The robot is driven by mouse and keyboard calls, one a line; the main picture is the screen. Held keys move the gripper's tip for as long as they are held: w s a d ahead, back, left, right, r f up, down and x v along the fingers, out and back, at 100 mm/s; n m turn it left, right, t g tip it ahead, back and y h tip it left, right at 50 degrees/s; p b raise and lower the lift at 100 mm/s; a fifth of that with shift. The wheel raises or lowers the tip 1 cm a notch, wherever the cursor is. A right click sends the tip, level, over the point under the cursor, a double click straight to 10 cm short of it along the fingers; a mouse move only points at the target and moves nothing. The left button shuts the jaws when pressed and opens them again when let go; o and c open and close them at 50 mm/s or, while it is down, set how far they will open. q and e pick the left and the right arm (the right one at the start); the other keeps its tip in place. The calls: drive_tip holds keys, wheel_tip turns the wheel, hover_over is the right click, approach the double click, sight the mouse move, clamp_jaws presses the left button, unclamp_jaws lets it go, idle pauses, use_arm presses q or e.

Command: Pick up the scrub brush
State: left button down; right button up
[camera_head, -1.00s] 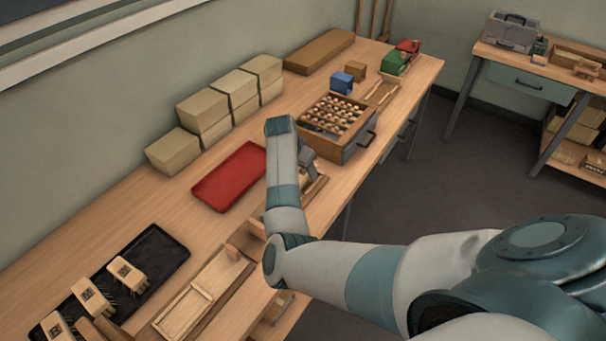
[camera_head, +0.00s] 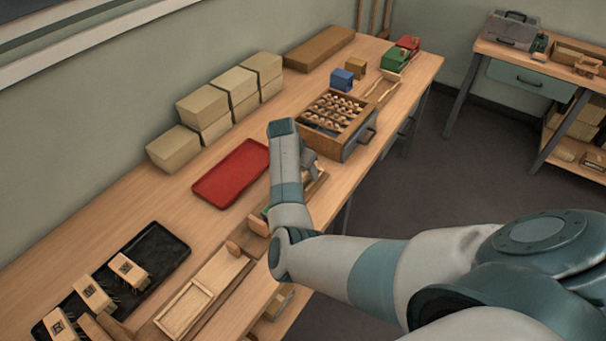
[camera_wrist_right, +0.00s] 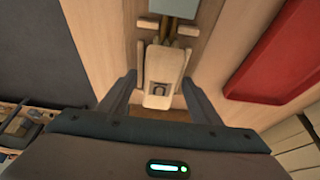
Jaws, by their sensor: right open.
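A pale wooden block with a dark arch-shaped mark, which looks like the scrub brush (camera_wrist_right: 160,76), lies in the right wrist view. Its bristles cannot be made out. My right gripper (camera_wrist_right: 160,84) is open, with one dark finger on each side of the block's near part. Gaps show between fingers and block, and I cannot tell whether they touch. In the head view my right gripper (camera_head: 311,165) is low over the bench's front part, and my arm hides most of what is there. My left gripper is not in view.
A red tray (camera_head: 232,174) lies left of my arm. A wooden box with several round pieces (camera_head: 338,125) stands beyond the gripper. A black tray (camera_head: 165,255) holds several brush blocks. Stacked tan boxes (camera_head: 203,108) line the wall. Bare bench lies between the trays.

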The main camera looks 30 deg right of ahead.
drive_tip(key=shift+f, duration=0.2)
idle(0.3)
drive_tip(key=shift+c, duration=0.4)
drive_tip(key=c, duration=1.2)
drive_tip(key=shift+w+r+b, duration=0.1)
drive_tip(key=shift+r+b, duration=0.25)
drive_tip(key=shift+r, duration=0.45)
wheel_tip(320, 180, up, 2)
drive_tip(key=shift+r+b, duration=0.25)
drive_tip(key=shift+b, duration=0.35)
drive_tip(key=s+d+r+b, duration=0.1)
drive_tip(key=d+r, duration=0.1)
drive_tip(key=d, duration=0.1)
drive_tip(key=s+d+r+b, duration=0.1)
drive_tip(key=d+r, duration=0.2)
drive_tip(key=d, duration=0.1)
drive_tip(key=s+d+r+b, duration=0.1)
drive_tip(key=s+d+r, duration=0.1)
drive_tip(key=d, duration=0.2)
drive_tip(key=shift+s+r+b, duration=0.1)
drive_tip(key=shift+r+b, duration=0.15)
drive_tip(key=shift+b, duration=0.05)
